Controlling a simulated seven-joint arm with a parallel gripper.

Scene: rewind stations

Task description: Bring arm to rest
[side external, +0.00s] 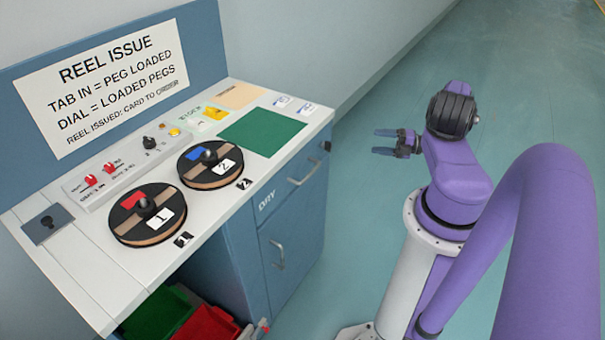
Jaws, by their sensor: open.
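My gripper (385,142) is open and empty. It is in the air to the right of the bench, over the floor, with its fingers pointing left toward the bench. It touches nothing. My arm is folded, with its purple links at the right of the picture. On the bench stand two round reels with black knobs: reel 1 (128,222) with a red patch, nearer the front, and reel 2 (194,176) with a blue patch, behind it.
The white bench top (250,192) holds a switch panel (112,178), a green mat (262,133) and small cards. A sign (110,85) stands behind. Drawer handles (303,172) stick out. Green (160,314) and red (207,325) bins sit below. Floor behind my gripper is clear.

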